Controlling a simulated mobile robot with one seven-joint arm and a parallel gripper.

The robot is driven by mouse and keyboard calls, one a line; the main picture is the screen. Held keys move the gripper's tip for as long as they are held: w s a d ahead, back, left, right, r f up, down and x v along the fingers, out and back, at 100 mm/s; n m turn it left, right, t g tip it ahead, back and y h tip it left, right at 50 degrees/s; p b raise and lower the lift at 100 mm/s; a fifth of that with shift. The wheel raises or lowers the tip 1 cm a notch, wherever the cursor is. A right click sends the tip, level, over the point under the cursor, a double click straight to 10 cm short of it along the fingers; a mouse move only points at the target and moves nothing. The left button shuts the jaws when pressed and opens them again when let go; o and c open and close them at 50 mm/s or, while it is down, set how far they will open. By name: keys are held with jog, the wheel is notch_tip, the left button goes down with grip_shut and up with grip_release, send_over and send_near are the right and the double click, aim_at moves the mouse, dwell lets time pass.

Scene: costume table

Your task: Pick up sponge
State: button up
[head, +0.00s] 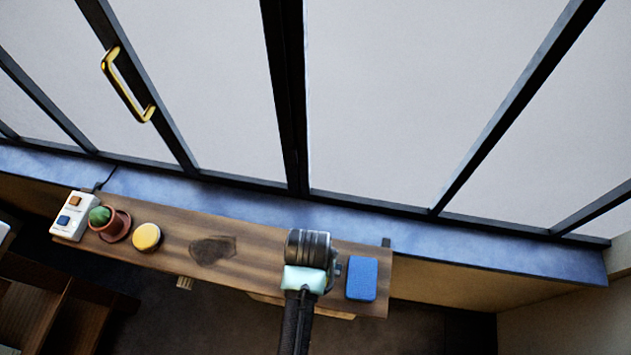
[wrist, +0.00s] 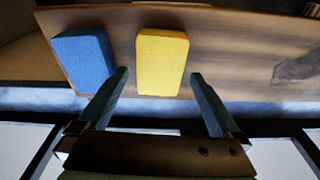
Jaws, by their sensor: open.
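Two sponge-like blocks lie on the wooden table, one blue and one yellow. The blue block (head: 361,279) is near the table's right end in the head view and at the upper left in the wrist view (wrist: 83,58). The yellow block (wrist: 162,60) is beside it in the wrist view; in the head view my arm hides it. My gripper (wrist: 158,77) is open and empty, its fingers spread to either side of the yellow block's near end in the picture. I cannot tell how high the fingertips are above it.
On the wooden table (head: 175,255), a yellow-topped round container (head: 147,238), a potted cactus (head: 108,222) and a white switch box (head: 75,215) stand at left. A dark stain (head: 213,249) marks the wood. Glass panes and a blue ledge (head: 480,253) run behind.

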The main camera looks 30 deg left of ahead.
jog(key=shift+w+f, duration=0.15)
jog(key=shift+f, duration=0.65)
jog(key=shift+w+f, duration=0.1)
jog(key=shift+f, duration=0.7)
jog(key=c, duration=1.1)
jog(key=shift+c, duration=0.3)
jog(key=shift+r, duration=0.1)
notch_tip(320, 180, up, 10)
